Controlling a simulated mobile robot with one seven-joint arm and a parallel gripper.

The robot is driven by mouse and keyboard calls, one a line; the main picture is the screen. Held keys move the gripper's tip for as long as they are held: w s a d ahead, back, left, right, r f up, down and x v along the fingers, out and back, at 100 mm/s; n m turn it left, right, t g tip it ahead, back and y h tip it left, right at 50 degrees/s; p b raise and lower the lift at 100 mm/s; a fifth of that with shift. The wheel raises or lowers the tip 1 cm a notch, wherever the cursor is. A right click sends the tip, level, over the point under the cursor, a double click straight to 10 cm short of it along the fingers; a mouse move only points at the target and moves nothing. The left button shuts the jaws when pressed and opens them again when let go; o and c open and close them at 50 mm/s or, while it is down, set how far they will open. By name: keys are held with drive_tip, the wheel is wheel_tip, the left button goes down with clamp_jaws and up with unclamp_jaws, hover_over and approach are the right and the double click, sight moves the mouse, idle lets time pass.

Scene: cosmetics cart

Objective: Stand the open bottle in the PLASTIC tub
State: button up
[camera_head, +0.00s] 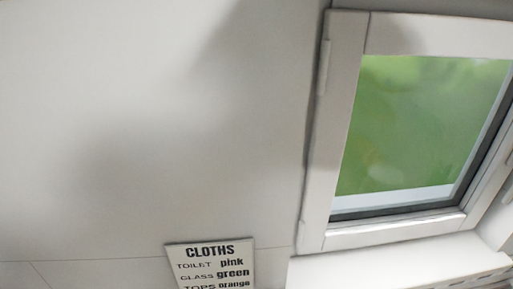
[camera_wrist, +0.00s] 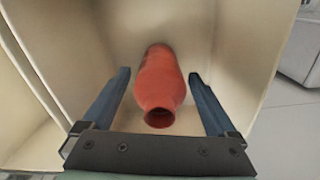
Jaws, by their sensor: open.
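A red-orange bottle (camera_wrist: 158,85) with its mouth uncovered is in the wrist view, inside a cream-walled tub or compartment (camera_wrist: 240,45). Its open neck points toward the camera. My gripper (camera_wrist: 158,75) is open, with one blue finger on each side of the bottle. Gaps show between the fingers and the bottle. The bottle's base is hidden behind its body, so I cannot tell what it rests on. No label shows on this compartment. The head view shows neither the bottle nor my gripper.
Another cream compartment (camera_wrist: 20,105) lies to the left, past a dividing wall. Grey floor (camera_wrist: 290,110) and a pale cabinet (camera_wrist: 300,45) show at the right. The head view shows a wall, a window (camera_head: 425,125) and a sign about cloth colours (camera_head: 210,265).

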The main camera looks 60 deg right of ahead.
wheel_tip(320, 180, up, 12)
drive_tip(key=shift+r, duration=0.15)
idle(0.5)
idle(0.4)
